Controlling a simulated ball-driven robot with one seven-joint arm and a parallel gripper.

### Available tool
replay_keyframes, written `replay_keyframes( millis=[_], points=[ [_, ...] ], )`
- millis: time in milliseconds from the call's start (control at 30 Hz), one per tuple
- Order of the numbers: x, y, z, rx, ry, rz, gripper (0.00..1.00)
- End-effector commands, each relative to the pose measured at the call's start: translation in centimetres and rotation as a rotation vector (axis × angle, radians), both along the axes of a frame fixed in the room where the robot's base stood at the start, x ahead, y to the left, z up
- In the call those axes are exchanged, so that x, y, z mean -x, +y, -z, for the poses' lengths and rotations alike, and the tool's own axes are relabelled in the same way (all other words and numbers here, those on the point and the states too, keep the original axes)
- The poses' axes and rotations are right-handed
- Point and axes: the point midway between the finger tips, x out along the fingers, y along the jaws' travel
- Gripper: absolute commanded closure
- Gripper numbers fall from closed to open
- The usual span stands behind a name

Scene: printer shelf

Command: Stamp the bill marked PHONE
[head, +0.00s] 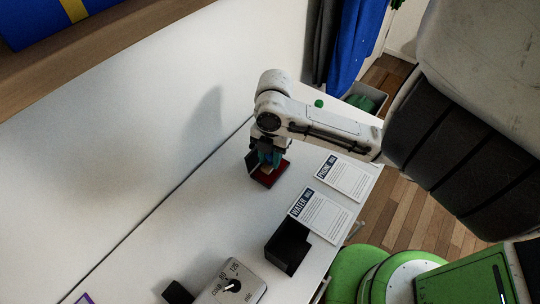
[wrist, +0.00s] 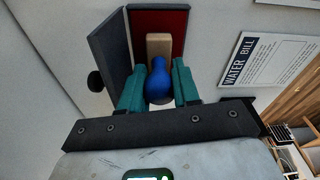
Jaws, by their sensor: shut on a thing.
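My gripper (head: 267,157) is shut on the blue handle of a stamp (wrist: 160,80) with a wooden block; its teal fingers (wrist: 158,90) sit on either side of the handle. The stamp is at the red ink pad (head: 268,178), whose dark lid stands open; the pad also shows in the wrist view (wrist: 172,20). I cannot tell whether the stamp's face touches the pad. The PHONE bill (head: 341,178) lies flat on the white table, right of the pad. The WATER bill (head: 318,214) lies nearer; it also shows in the wrist view (wrist: 268,58).
A black box (head: 287,248) stands below the WATER bill in the head view. A device with a dial (head: 232,284) and a small black object (head: 177,293) are near the bottom. The wall (head: 150,130) runs along the table's far side.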

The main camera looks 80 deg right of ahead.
Motion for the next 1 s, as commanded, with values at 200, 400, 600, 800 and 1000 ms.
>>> replay_keyframes(
  millis=[200, 400, 600, 800, 1000],
  points=[
    [0.00, -0.01, 0.10, 0.000, 0.000, 0.000, 0.88],
    [0.00, -0.01, 0.33, 0.000, 0.000, 0.000, 0.88],
    [0.00, -0.02, 0.55, 0.000, 0.000, 0.000, 0.88],
    [0.00, -0.02, 0.77, 0.000, 0.000, 0.000, 0.88],
    [0.00, -0.01, 0.98, 0.001, 0.000, 0.000, 0.88]
  ],
)
